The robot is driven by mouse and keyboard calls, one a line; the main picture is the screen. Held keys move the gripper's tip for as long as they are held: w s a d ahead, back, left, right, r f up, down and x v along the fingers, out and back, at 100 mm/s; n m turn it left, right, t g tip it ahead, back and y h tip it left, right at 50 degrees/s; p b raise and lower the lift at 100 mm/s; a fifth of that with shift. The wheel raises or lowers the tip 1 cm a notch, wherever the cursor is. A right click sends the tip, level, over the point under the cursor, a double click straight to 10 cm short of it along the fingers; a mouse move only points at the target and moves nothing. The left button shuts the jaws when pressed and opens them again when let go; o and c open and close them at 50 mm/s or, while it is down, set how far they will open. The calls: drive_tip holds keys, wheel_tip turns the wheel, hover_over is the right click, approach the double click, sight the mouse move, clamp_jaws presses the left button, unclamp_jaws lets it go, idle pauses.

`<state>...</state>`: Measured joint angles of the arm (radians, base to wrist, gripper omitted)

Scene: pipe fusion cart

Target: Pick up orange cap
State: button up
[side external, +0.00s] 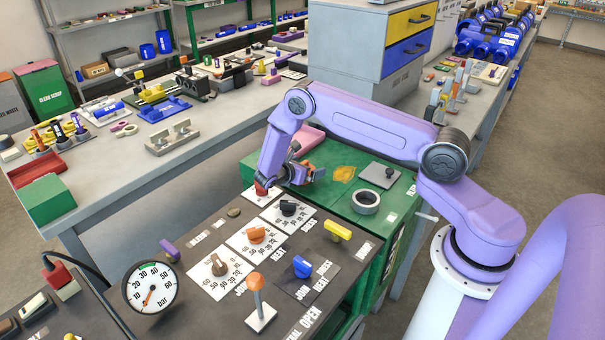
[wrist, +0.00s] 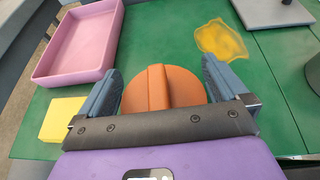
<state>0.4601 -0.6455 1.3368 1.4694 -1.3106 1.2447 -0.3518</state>
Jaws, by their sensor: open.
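The orange cap (wrist: 165,92) is a round disc with a raised ridge across its top. In the wrist view it lies between the two blue-grey fingers of my gripper (wrist: 163,76), over the green cart top. The fingers are open, with one on either side of the cap; I cannot tell whether they touch it. The lower part of the cap is hidden by the dark gripper bar. In the side view my gripper (side external: 312,174) is low over the green cart top (side external: 330,205), and the cap is too small and covered to make out clearly.
A pink tray (wrist: 80,42) and a yellow block (wrist: 62,118) lie left of my gripper in the wrist view. A yellow stain (wrist: 220,40) is ahead right. A knob panel (side external: 215,310) stands in front.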

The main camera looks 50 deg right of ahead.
drive_tip(key=c, duration=0.8)
drive_tip(key=shift+r, duration=0.15)
